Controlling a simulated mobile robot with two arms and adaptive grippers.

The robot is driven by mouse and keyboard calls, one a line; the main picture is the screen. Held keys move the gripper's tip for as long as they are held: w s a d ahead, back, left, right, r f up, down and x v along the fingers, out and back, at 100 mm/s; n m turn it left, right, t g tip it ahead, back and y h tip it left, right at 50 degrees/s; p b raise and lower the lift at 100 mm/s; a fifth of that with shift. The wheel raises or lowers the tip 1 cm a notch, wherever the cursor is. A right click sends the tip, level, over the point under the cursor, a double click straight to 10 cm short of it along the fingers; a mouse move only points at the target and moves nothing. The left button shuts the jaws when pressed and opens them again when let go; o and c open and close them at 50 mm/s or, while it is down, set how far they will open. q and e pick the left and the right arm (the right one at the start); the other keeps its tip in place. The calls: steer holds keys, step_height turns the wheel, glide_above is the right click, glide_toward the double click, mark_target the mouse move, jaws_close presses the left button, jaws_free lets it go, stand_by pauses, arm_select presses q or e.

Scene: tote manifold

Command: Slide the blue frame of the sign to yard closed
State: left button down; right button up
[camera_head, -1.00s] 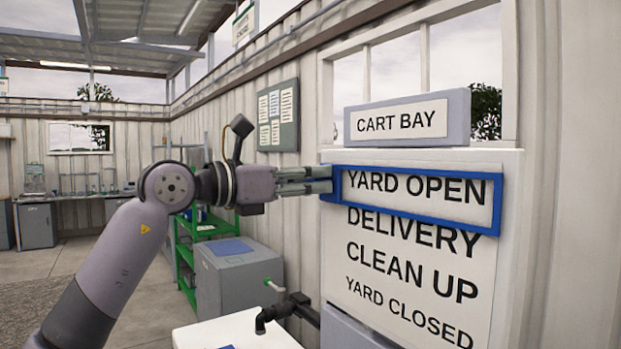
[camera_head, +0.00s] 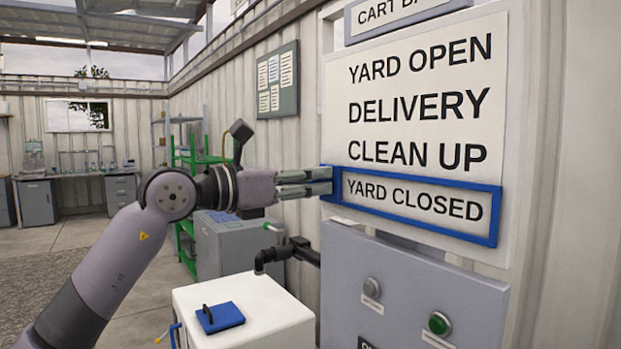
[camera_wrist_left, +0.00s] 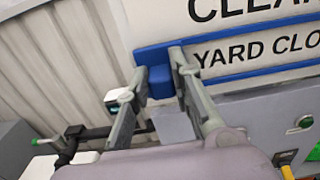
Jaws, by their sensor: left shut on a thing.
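The white sign board (camera_head: 420,95) lists YARD OPEN, DELIVERY, CLEAN UP and YARD CLOSED. The blue frame (camera_head: 420,230) surrounds the YARD CLOSED line at the bottom of the board. My left gripper (camera_head: 328,181) is at the frame's left end. In the left wrist view, its two fingers (camera_wrist_left: 158,80) are shut on the blue tab at the left end of the frame (camera_wrist_left: 155,57). My right gripper is not in view.
A grey control panel (camera_head: 400,290) with a grey button and a green button (camera_head: 439,323) is below the sign. A white cabinet (camera_head: 260,310) with a blue handled lid (camera_head: 220,318) stands at lower left of it. A black pipe (camera_head: 285,252) runs beside the panel.

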arm_select(q)
steer(key=c, duration=1.4)
jaws_free()
steer(key=v, duration=1.2)
